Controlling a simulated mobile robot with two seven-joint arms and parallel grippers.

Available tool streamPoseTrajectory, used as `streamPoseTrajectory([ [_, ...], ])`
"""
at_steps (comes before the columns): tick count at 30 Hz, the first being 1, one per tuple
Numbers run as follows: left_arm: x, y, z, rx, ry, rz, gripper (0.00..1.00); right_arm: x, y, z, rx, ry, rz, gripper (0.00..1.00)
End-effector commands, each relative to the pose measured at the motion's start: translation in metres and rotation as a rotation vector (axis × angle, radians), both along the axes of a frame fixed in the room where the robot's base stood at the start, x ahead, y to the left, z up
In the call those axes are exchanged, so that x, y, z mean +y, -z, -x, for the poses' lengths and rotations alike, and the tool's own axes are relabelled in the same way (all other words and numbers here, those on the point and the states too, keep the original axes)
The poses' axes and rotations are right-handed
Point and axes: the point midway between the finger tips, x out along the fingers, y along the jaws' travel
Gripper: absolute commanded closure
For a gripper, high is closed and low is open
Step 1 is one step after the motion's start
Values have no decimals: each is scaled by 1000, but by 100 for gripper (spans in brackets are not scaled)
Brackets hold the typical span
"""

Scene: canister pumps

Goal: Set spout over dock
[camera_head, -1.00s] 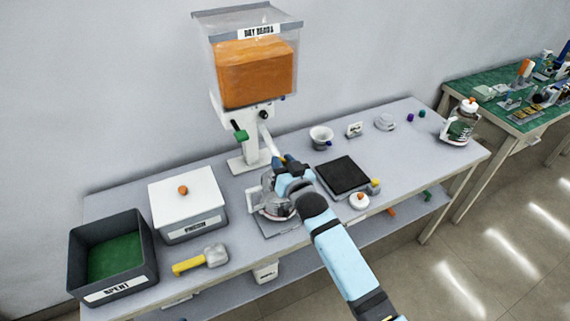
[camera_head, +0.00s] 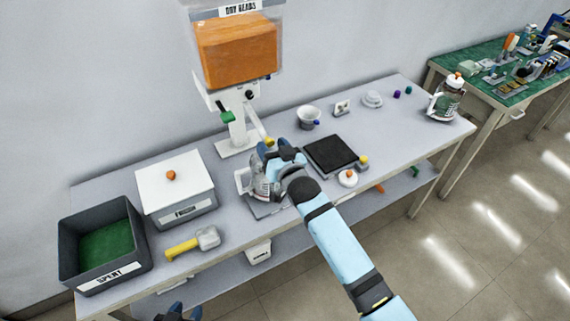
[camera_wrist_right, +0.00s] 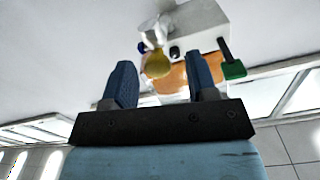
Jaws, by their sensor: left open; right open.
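The dry beads dispenser (camera_head: 238,55) stands at the back of the table. Its white spout arm (camera_head: 256,124) slopes down to the front and ends in a yellow tip (camera_head: 269,142). A clear canister with a white handle (camera_head: 261,181) stands on a grey plate (camera_head: 268,208) below, partly hidden by my right arm; I cannot tell whether this plate is the dock. My right gripper (camera_head: 285,153) is open near the spout's end. In the right wrist view the yellow tip (camera_wrist_right: 157,63) shows between its open fingers (camera_wrist_right: 160,72). My left gripper (camera_head: 178,312) is low, before the table.
A white-lidded fresh box (camera_head: 178,192), a dark spent bin (camera_head: 78,262) and a yellow-handled scoop (camera_head: 190,243) are at left. A black pad (camera_head: 331,155), a white funnel cup (camera_head: 308,117) and a white disc (camera_head: 348,178) are to the right. A filled canister (camera_head: 446,101) stands far right.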

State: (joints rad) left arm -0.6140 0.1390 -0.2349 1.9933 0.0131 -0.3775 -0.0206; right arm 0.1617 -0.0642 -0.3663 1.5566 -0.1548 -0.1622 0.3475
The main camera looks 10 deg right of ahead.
Motion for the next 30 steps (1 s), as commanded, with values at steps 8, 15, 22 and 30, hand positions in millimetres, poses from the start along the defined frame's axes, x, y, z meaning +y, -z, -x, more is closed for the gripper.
streamPoseTrajectory([
  [8,0,8,0,-1,0,0,57,-21,2,61,0,-1,-1,47],
  [15,0,13,0,-1,0,0,57,-35,1,101,0,-1,0,47],
  [22,0,14,0,-1,0,0,57,-39,0,113,-1,-2,0,47],
  [30,0,14,0,0,0,0,57,-39,-1,113,-1,-2,0,47],
])
